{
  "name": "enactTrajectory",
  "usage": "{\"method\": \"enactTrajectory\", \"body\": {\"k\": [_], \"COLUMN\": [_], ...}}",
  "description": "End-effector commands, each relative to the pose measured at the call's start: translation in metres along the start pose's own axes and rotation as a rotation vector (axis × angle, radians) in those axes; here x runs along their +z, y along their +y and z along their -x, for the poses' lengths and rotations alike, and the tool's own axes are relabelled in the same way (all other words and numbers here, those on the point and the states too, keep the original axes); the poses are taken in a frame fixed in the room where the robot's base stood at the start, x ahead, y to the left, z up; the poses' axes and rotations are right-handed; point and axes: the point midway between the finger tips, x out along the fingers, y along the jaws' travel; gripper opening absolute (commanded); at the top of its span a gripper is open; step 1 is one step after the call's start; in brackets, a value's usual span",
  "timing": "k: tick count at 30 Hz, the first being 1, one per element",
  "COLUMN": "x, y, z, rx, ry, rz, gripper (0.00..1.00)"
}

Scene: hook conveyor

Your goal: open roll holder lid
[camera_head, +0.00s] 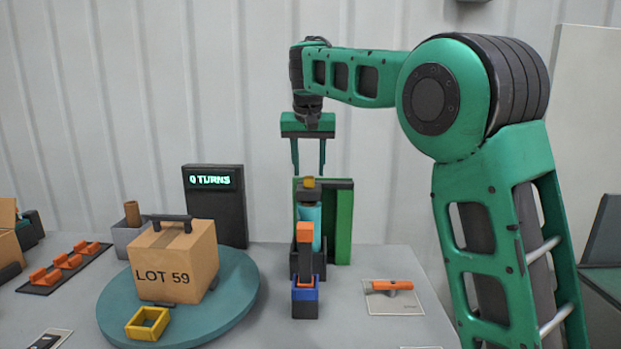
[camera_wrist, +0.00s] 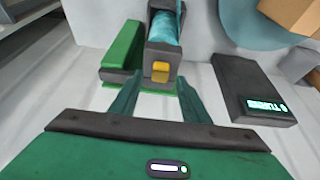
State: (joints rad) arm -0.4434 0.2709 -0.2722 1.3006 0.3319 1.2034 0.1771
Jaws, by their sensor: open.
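The roll holder (camera_head: 303,262) is a dark upright unit in the middle of the table, with a teal roll (camera_head: 309,226) in it. A yellow tab (camera_head: 309,183) is at its top; in the wrist view the yellow tab (camera_wrist: 160,70) sits on a dark end piece. A green panel (camera_head: 343,225) with a dark top edge stands beside the roll. My gripper (camera_head: 308,172) is open, pointing down, with its fingertips just above the yellow tab. In the wrist view the gripper (camera_wrist: 158,82) has the tab framed between its fingertips. I cannot tell which part is the lid.
An orange-and-blue piece (camera_head: 305,270) stands in front of the holder. Left is a teal turntable (camera_head: 232,295) with a cardboard box (camera_head: 175,262) and a yellow frame (camera_head: 147,323). A dark display (camera_head: 215,205) stands behind. An orange-handled tool (camera_head: 391,286) lies right on a pale card.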

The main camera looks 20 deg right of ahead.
Motion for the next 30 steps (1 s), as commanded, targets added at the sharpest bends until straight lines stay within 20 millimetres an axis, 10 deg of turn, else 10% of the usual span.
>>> {"method": "enactTrajectory", "body": {"k": [18, 24, 30], "x": [0.000, 0.000, 0.000], "y": [0.000, 0.000, 0.002], "z": [-0.032, -0.032, -0.032], "rx": [0.000, 0.000, -0.001], "ry": [0.000, 0.000, 0.001], "rz": [0.000, -0.001, 0.003], "gripper": [0.42, 0.00, 0.00]}}
